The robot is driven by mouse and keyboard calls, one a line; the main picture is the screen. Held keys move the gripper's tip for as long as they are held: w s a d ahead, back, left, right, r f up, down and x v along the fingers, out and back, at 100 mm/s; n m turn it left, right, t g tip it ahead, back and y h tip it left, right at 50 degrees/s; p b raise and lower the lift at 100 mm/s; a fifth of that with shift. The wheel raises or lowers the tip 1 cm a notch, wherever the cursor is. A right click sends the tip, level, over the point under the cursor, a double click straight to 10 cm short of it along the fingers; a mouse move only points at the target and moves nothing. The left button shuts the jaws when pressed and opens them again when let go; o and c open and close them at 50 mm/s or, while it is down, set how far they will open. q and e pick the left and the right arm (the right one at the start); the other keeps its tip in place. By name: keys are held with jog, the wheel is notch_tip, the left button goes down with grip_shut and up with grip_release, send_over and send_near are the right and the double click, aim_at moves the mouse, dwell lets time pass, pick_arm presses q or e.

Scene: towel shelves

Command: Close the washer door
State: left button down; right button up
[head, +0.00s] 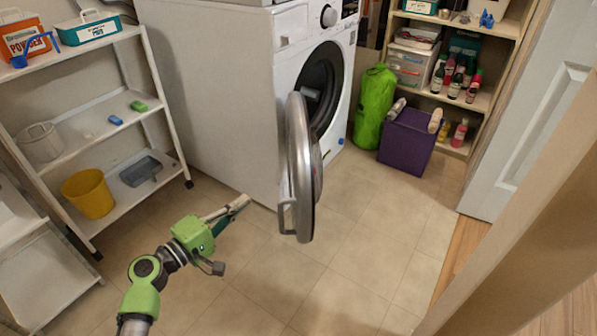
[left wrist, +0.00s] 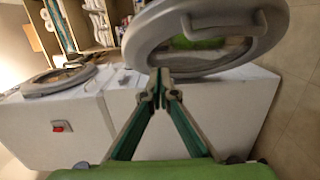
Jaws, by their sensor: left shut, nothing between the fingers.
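The white washer (head: 215,90) stands at the back centre in the head view. Its round grey door (head: 301,165) is swung wide open toward me, with a handle at its lower left edge. The dark drum opening (head: 321,85) shows behind it, with something pale inside. My left gripper (head: 242,203) is shut and empty, left of the door and apart from it. In the left wrist view the shut fingertips (left wrist: 161,75) appear in front of the washer side, just below the door ring (left wrist: 205,62) in the picture. My right gripper is not in view.
A white shelf rack (head: 95,130) with a yellow bucket (head: 88,193) stands at the left. A green bag (head: 374,105) and a purple box (head: 407,140) sit right of the washer. A wooden shelf (head: 478,105) stands behind. The tiled floor (head: 345,270) in front is clear.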

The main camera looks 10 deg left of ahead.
pick_arm(q)
jog(key=w, duration=0.1)
send_near(297, 168)
jog(key=w+a+f, duration=0.2)
jog(key=w, duration=0.2)
jog(key=d, duration=0.1)
jog(key=w+d, duration=0.2)
jog(key=shift+d+f, duration=0.2)
jog(key=shift+d, duration=0.05)
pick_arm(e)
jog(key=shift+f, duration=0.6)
pick_arm(q)
jog(key=shift+d, duration=0.1)
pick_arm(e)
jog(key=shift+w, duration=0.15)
